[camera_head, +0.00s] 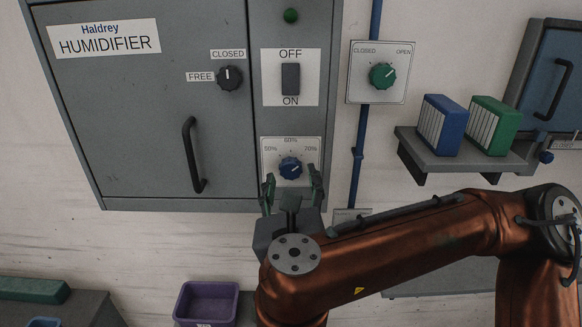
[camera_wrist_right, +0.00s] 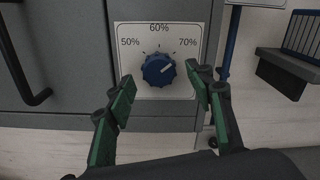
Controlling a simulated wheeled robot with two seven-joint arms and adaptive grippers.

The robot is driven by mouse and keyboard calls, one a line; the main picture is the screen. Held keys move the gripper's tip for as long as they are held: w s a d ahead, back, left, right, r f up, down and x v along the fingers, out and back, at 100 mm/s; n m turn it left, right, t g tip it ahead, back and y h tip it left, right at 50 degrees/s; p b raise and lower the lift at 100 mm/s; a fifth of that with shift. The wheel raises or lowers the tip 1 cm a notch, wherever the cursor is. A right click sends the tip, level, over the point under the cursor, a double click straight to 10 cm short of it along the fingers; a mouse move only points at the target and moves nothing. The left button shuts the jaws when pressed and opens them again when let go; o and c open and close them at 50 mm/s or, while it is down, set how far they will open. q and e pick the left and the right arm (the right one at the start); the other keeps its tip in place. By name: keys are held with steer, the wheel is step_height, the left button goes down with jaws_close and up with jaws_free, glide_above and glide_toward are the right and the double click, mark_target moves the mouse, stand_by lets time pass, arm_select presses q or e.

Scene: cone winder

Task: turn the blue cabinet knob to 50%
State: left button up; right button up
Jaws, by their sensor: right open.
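The blue cabinet knob (camera_head: 290,168) sits on a white dial plate low on the grey humidifier cabinet. The plate is marked 50% at the left, 60% at the top and 70% at the right. In the right wrist view the knob (camera_wrist_right: 157,70) has a pale pointer mark towards the upper right, on the 70% side. My right gripper (camera_head: 292,184) is open just below the knob, its fingers pointing up at the plate. In the wrist view the fingertips of the right gripper (camera_wrist_right: 162,80) lie left and right of the knob; contact is not evident. My left gripper is out of view.
A black switch (camera_head: 290,79) and a black knob (camera_head: 229,78) are higher on the cabinet. A green knob (camera_head: 382,76) is on a wall plate at the right. A shelf (camera_head: 480,160) holds blue and green binders. A purple bin (camera_head: 207,302) stands below.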

steer(key=shift+w+p, duration=0.4)
steer(key=shift+w, duration=1)
steer(key=shift+c, duration=0.5)
steer(key=c, duration=1.1)
